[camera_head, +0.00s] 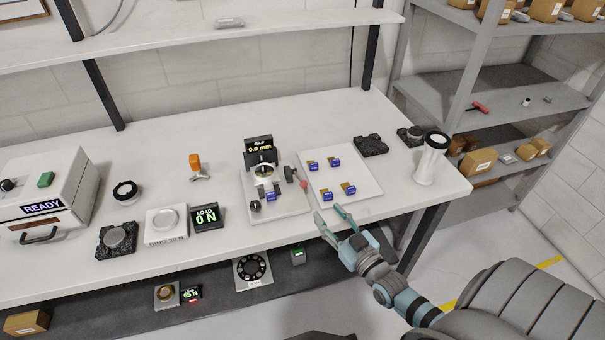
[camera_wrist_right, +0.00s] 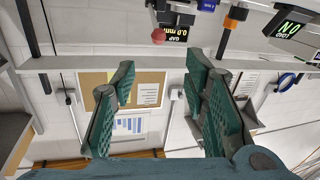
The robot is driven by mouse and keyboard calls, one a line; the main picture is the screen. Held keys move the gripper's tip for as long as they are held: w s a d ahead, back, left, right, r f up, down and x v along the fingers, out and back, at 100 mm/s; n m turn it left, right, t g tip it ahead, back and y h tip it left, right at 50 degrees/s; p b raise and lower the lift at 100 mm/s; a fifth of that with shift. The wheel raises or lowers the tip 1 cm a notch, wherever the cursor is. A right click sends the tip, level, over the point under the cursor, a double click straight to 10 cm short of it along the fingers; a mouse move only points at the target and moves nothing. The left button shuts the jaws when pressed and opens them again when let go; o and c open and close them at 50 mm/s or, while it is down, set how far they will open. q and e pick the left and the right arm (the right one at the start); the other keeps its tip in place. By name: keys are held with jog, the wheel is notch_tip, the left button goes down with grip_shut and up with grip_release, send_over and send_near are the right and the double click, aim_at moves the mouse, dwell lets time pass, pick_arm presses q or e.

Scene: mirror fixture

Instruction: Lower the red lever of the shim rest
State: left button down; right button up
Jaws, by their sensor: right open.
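The shim rest is part of a small fixture on a white base plate (camera_head: 284,211) at the bench's middle, with a round mirror mount (camera_head: 263,172). Its lever's red knob (camera_head: 304,184) is at the fixture's right side; whether the lever is up or down is unclear. The knob (camera_wrist_right: 158,36) also shows at the top of the wrist view, beyond my fingertips. My right gripper (camera_head: 332,213) is open and empty near the bench's front edge, below and right of the knob and apart from it. In the wrist view its fingers (camera_wrist_right: 160,65) are spread. My left gripper is out of view.
A gap display (camera_head: 259,145) reading 0.0 mm stands behind the fixture. A white tray (camera_head: 362,195) with several blue-labelled blocks lies just right of the knob. A white cylinder (camera_head: 430,160) stands farther right. A load display (camera_head: 207,217) stands left.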

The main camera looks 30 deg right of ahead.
aim_at(306, 187)
jog(key=w+b, duration=0.1)
jog(key=w, duration=0.2)
jog(key=w+b, duration=0.2)
jog(key=w, duration=0.1)
jog(key=w+f+b, duration=0.1)
jog(key=w, duration=0.2)
jog(key=shift+w+d, duration=0.35)
jog(key=shift+w, duration=0.05)
jog(key=w+b, duration=0.4)
jog(key=shift+f, duration=0.1)
jog(key=shift+w+b, duration=0.1)
jog(key=shift+b, duration=0.35)
jog(key=shift+w+d+r, duration=0.1)
jog(key=shift+r, duration=0.35)
grip_shut()
